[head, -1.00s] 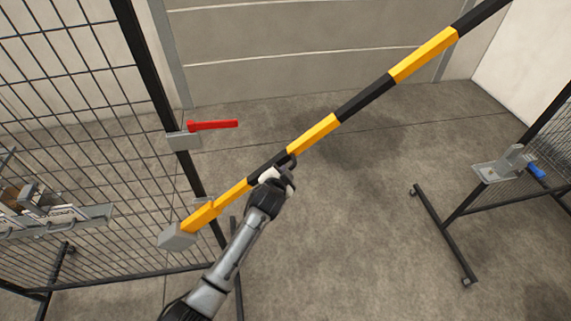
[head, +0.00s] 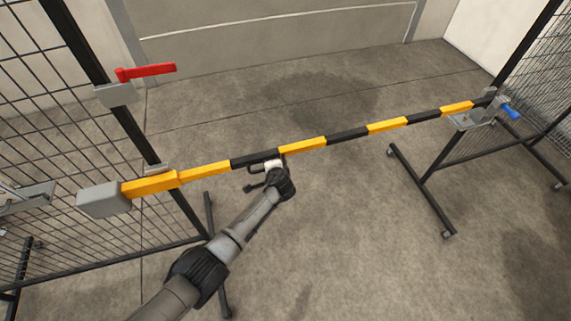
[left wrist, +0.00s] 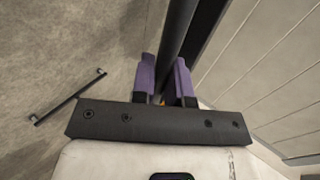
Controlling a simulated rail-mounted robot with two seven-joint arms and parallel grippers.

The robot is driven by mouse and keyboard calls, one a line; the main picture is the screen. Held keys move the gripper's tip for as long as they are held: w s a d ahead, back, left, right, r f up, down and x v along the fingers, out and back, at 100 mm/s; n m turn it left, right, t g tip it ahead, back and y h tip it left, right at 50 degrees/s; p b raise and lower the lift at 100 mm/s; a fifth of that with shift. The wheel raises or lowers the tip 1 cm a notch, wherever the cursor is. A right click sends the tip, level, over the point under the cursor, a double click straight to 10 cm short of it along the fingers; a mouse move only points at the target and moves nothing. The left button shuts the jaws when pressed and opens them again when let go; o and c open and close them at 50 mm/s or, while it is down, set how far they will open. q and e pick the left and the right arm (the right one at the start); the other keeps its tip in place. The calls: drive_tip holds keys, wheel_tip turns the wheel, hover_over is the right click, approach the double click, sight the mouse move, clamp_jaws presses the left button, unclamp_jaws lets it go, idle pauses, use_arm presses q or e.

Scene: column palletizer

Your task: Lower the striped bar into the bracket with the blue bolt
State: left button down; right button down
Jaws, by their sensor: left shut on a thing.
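The yellow-and-black striped bar (head: 303,145) runs almost level across the head view, with a grey block (head: 104,200) at its left end. Its right end is at the grey bracket (head: 468,122) with the blue bolt (head: 511,112). It looks low over or in the bracket; I cannot tell whether it rests there. My left gripper (head: 265,167) is shut on the bar left of its middle. In the left wrist view, the purple fingers (left wrist: 165,75) stand on both sides of the dark bar (left wrist: 178,30). My right gripper is not in view.
A red lever (head: 148,72) sticks out from the left fence post (head: 75,40) above the bar. Mesh fences stand at left and right, the right one on a footed black frame (head: 420,190). The concrete floor (head: 330,220) between them is clear.

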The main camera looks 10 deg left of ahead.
use_arm(q)
drive_tip(key=shift+s+a+f, duration=0.1)
drive_tip(key=shift+a+f, duration=0.05)
drive_tip(key=shift+f, duration=0.75)
drive_tip(key=c, duration=1.3)
unclamp_jaws()
drive_tip(key=shift+o, duration=0.8)
drive_tip(key=shift+r, duration=0.25)
